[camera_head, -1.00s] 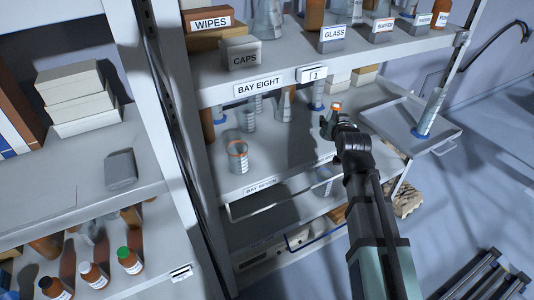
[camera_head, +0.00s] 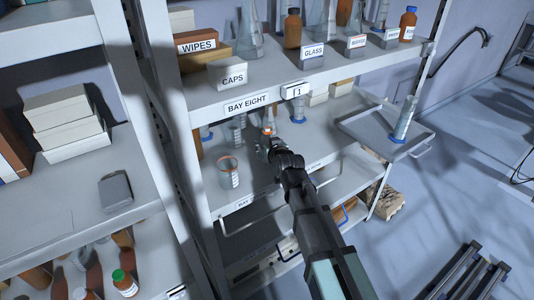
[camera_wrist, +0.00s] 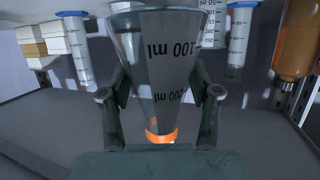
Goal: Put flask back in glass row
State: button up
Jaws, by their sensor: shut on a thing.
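My gripper (camera_head: 268,149) is shut on a clear conical flask (camera_wrist: 160,65) with ml marks and an orange rim. In the wrist view, which is upside down, the fingers (camera_wrist: 160,97) sit on either side of its narrowing part. In the head view the orange rim (camera_head: 268,132) shows above my gripper, over Bay Eight's middle shelf (camera_head: 265,182). I cannot tell whether the flask's base touches the shelf. Glassware stands around it: a beaker with an orange rim (camera_head: 228,173) at front left, a smaller beaker (camera_head: 237,134), and a blue-footed cylinder (camera_head: 299,110) to the right.
A GLASS card (camera_head: 313,52) stands on the upper shelf, whose edge overhangs the middle shelf. A tray (camera_head: 385,130) with a blue-footed cylinder (camera_head: 404,118) is at right. White boxes (camera_head: 318,97) sit at the back.

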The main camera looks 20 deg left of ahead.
jog(key=shift+f+p, duration=0.45)
jog(key=shift+f, duration=1.8)
jog(key=shift+f, duration=0.15)
jog(key=o, duration=1.4)
jog(key=shift+o, duration=0.2)
